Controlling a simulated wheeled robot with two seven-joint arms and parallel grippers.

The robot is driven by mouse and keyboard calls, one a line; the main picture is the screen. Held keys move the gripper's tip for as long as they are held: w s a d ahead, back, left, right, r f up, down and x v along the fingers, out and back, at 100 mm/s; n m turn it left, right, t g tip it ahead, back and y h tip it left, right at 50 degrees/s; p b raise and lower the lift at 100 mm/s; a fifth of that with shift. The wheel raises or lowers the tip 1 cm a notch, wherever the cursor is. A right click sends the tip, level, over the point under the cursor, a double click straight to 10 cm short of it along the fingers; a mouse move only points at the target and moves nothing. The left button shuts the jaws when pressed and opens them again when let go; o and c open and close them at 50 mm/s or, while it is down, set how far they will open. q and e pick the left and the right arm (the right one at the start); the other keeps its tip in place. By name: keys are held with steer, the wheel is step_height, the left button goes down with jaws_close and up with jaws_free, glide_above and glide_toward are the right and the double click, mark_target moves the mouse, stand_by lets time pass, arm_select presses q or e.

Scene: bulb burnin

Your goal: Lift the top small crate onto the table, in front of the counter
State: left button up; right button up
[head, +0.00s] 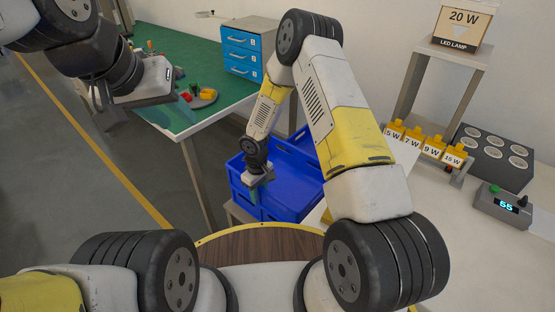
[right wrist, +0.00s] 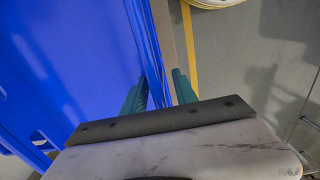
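Blue crates (head: 292,203) stand low in the middle of the head view, partly hidden behind my right arm. I cannot tell clearly where one crate ends and the other begins. My right gripper (head: 262,187) points down at the left wall of the blue crate. In the right wrist view its teal fingers (right wrist: 160,92) are apart, with the edge of the blue crate (right wrist: 75,60) running between them. My left gripper (head: 178,84) is at the upper left, far from the crates; its fingers are unclear. A small box with a "55" display (head: 503,203), possibly the counter, sits on the white table (head: 440,217).
On the white table stand yellow-topped holders (head: 425,142) marked in watts, a dark block with round sockets (head: 495,155) and a shelf (head: 450,53) with a lamp box. A green table (head: 190,52) carries blue drawers (head: 242,55). White tabletop in front of the display box is clear.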

jaws_close()
stand_by(1.2)
